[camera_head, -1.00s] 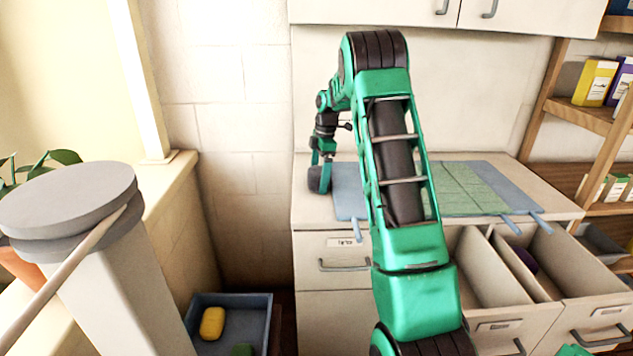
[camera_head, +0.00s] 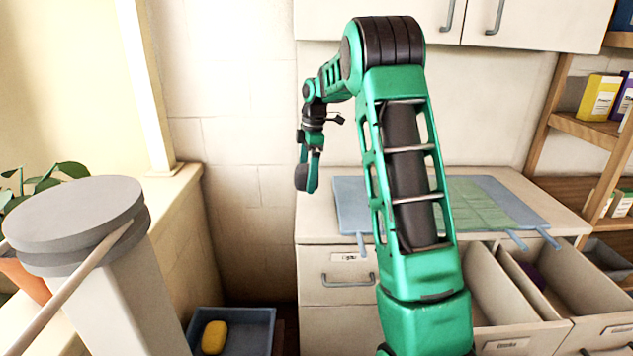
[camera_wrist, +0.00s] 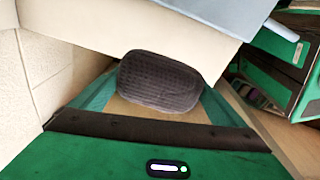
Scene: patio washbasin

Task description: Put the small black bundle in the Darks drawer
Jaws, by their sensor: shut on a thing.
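The small black bundle (camera_wrist: 160,82) is a dark, rounded, waffle-textured cloth, held between the fingers of my gripper (camera_head: 306,174). In the head view the bundle (camera_head: 301,178) shows as a dark lump at the gripper's lower end, raised around the counter's left edge. Two drawers stand open on the right: a middle open drawer (camera_head: 489,290) and a right open drawer (camera_head: 590,292) with a dark purple item (camera_head: 534,276) inside. A shut drawer (camera_head: 337,289) is at the left. The drawer labels are too small to read surely. My arm hides part of the cabinet.
The countertop (camera_head: 318,228) bears a blue mat (camera_head: 349,194) with a green cloth (camera_head: 480,202). A blue tray (camera_head: 262,317) with a yellow item (camera_head: 214,337) sits low at the left. Wall cabinets (camera_head: 530,18) hang above; shelves (camera_head: 580,128) stand at right.

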